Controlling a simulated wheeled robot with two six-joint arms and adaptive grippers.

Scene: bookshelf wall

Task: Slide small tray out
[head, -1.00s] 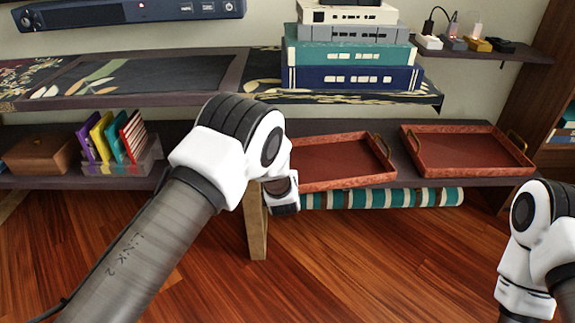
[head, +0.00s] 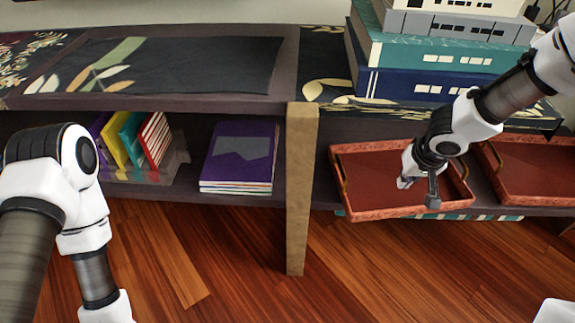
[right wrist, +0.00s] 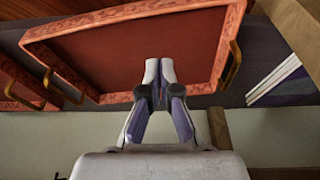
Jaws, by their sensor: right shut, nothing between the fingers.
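Two red trays with brass side handles lie on the lower shelf; I cannot tell for sure which is the small one. The left tray (head: 375,168) sits with its front rim at or slightly past the shelf's front edge. It also fills the upper right wrist view (right wrist: 100,62). The right tray (head: 540,170) is beside it and partly cut off. My right gripper (head: 419,192) is over the left tray's inner floor, pointing down, its fingers shut and empty. I cannot tell whether the fingertips touch the tray. My left arm is at the left; its gripper is out of view.
A wooden post (head: 300,190) stands left of the trays. Stacked books (head: 430,60) rest on the upper shelf above them. Purple notebooks (head: 240,155) lie left of the post. A striped roll (head: 500,217) shows under the shelf. The floor in front is clear.

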